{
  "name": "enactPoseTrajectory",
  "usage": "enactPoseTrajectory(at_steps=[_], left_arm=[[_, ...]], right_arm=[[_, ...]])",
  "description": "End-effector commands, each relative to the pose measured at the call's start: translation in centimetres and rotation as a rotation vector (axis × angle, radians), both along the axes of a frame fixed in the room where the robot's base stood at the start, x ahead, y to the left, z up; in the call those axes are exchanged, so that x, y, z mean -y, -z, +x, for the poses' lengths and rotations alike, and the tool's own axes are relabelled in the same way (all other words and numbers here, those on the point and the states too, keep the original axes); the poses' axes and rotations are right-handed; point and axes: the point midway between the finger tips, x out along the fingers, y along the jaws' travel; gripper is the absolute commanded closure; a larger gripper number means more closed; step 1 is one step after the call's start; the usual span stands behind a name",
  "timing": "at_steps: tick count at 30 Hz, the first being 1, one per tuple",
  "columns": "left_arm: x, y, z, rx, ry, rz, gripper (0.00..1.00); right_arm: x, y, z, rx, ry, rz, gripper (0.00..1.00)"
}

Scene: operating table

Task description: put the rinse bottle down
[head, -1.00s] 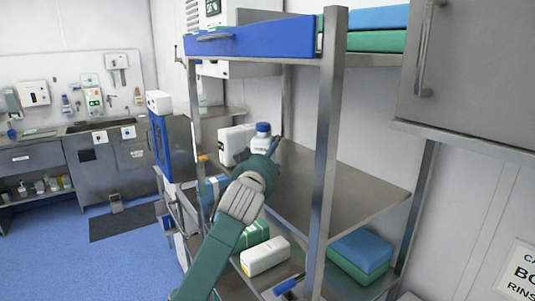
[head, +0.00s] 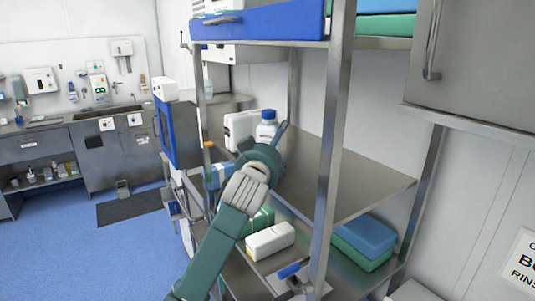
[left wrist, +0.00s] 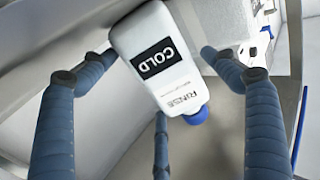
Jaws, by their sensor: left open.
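The rinse bottle (head: 265,131) is white with a blue cap and stands upright on the middle steel shelf (head: 335,180); its base is hidden behind my left gripper. In the left wrist view the rinse bottle (left wrist: 178,80) shows a black COLD label and the word RINSE, with its blue cap (left wrist: 196,116) toward the bottom. My left gripper (head: 264,141) is open in front of the bottle. In the left wrist view its blue fingers are spread to both sides, with a third below; whether any touches the bottle is unclear. My right gripper is not in view.
A white canister (head: 240,130) stands just left of the bottle. A steel post (head: 333,130) rises at the shelf's front. The shelf right of the bottle is clear. A white box (head: 270,241) and blue and green packs (head: 362,240) lie on the lower shelf.

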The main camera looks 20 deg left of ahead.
Motion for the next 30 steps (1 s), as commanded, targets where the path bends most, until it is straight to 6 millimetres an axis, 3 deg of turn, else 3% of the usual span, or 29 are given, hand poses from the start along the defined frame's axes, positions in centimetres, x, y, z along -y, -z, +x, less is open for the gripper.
enactPoseTrajectory(at_steps=[9,15,30], left_arm=[[0.9,0.3,-6.8,0.003,0.002,-0.002,0.14],[1.2,0.2,-9.5,0.001,0.001,0.0,0.14],[1.3,0.0,-10.3,0.0,0.0,0.0,0.14]], right_arm=[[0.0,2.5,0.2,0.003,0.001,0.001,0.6],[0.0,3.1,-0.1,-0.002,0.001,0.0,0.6],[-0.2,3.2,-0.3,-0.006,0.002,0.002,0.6]])
